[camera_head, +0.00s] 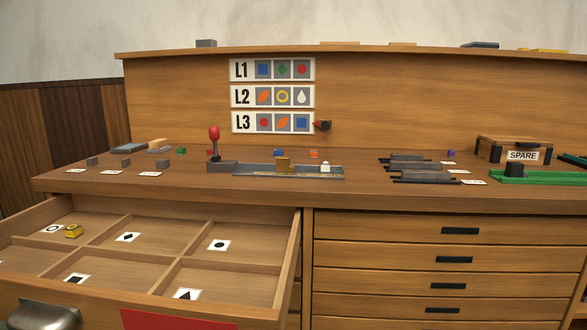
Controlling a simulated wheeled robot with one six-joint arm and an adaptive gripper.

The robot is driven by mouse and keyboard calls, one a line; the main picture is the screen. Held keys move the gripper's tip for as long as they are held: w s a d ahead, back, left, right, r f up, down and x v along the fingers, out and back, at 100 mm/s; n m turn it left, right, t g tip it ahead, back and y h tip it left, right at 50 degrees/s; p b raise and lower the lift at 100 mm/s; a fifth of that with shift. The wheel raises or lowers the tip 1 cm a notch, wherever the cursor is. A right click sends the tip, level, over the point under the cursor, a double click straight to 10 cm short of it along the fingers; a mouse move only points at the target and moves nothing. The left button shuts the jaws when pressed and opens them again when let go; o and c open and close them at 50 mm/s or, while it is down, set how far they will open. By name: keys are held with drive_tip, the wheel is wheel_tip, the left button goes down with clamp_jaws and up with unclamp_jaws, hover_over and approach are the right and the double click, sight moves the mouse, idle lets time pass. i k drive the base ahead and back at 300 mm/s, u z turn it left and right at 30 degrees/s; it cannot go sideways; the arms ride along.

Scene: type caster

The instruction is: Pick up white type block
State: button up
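A small white block (325,168) sits at the right part of a low grey metal caster (262,174) on the bench top. A brass-coloured piece (283,164) stands to its left on the same caster. The caster has a lever with a red knob (214,133) at its left end. The white block is small in the picture, so its face cannot be made out. My gripper is not in view.
An open drawer (115,222) with compartments and shape cards juts out at the front left; a yellow block (73,231) lies in it. Small coloured blocks stand behind the caster. Dark rails (420,170), a green tray (540,177) and a SPARE stand (515,148) are at right.

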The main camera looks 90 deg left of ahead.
sight(325, 169)
drive_tip(key=u, duration=1.95)
